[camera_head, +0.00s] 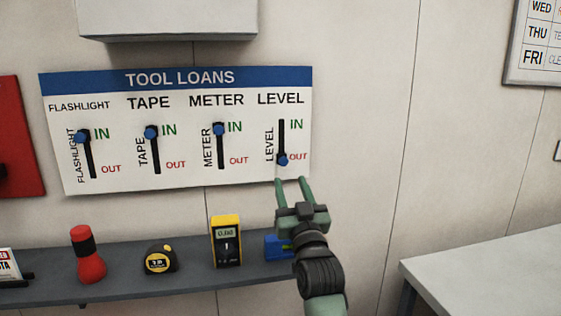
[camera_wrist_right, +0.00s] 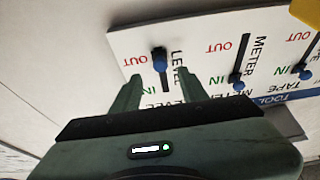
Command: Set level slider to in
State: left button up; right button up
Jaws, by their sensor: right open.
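The level slider's blue knob (camera_head: 282,160) is at the bottom of its black slot, beside the word OUT, on the white TOOL LOANS board (camera_head: 188,185). My right gripper (camera_head: 291,180) is open and empty just below the knob, pointing up toward the board. In the right wrist view the board appears turned over, and the level knob (camera_wrist_right: 159,62) shows between and beyond the open fingertips (camera_wrist_right: 158,77). I cannot tell whether the fingers touch the board. My left gripper is not in view.
The flashlight (camera_head: 82,136), tape (camera_head: 151,132) and meter (camera_head: 219,130) knobs sit at IN. A shelf (camera_head: 125,285) below holds a red flashlight (camera_head: 88,262), tape measure (camera_head: 160,259), yellow meter (camera_head: 226,240) and a blue item (camera_head: 273,246) partly behind my arm. A pale table (camera_head: 490,265) stands right.

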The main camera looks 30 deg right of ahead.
aim_at(284, 162)
jog(key=w+r, duration=0.1)
jog(key=w+r+p, duration=0.1)
jog(key=w, duration=0.1)
jog(key=shift+d+r, duration=0.2)
jog(key=shift+d, duration=0.15)
jog(key=x, duration=0.3)
jog(key=shift+w+d+f, duration=0.1)
jog(key=shift+w+f, duration=0.1)
jog(key=shift+w, duration=0.05)
jog(key=shift+w+p, duration=0.2)
jog(key=shift+p, duration=0.1)
jog(key=shift+r, duration=0.1)
grip_shut()
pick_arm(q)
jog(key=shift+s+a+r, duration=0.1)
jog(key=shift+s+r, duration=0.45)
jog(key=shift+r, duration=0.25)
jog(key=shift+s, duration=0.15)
